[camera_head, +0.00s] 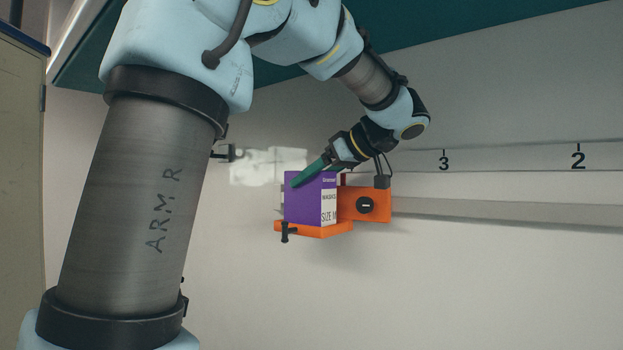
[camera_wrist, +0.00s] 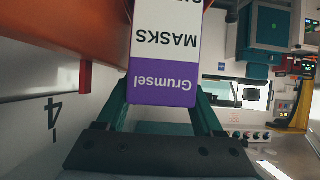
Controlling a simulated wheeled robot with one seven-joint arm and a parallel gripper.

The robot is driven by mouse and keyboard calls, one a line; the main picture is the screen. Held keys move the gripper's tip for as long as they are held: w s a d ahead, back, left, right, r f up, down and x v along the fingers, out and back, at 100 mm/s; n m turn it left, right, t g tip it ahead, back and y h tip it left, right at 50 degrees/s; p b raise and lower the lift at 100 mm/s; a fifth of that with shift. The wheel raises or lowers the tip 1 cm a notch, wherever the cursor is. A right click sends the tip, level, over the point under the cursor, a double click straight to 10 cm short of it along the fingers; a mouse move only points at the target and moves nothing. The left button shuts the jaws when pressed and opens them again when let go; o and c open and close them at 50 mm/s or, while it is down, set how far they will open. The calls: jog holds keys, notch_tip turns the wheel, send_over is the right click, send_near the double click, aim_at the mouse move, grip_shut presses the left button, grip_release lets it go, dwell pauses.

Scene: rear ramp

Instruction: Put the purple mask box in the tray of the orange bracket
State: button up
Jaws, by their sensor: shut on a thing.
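The purple and white mask box (camera_head: 304,203) is upright at the tray of the orange bracket (camera_head: 366,204) on the wall in the head view. Its lower end meets the orange tray (camera_head: 322,231), though I cannot tell whether it rests fully on it. My gripper (camera_head: 308,175), with green fingers, is shut on the upper part of the box. In the wrist view the box (camera_wrist: 165,60) shows upside down between the green fingers of my gripper (camera_wrist: 162,110). An orange part of the bracket (camera_wrist: 105,35) is at the upper left there. The tray's inside is hidden by the box.
The pale wall (camera_head: 480,270) carries a rail with the numbers 3 and 2 to the right of the bracket. A small dark knob (camera_head: 284,232) is at the tray's front. A cabinet edge (camera_head: 20,180) stands at the far left. Consoles and screens show at the right in the wrist view.

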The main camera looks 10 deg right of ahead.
jog(key=shift+f, duration=0.1)
jog(key=o, duration=1.2)
jog(key=shift+s+d+r, duration=0.1)
jog(key=shift+r, duration=0.1)
jog(key=b+v, duration=0.1)
jog(key=v, duration=1)
jog(key=shift+s+d+r, duration=0.15)
jog(key=shift+d+r, duration=0.05)
jog(key=shift+r, duration=0.05)
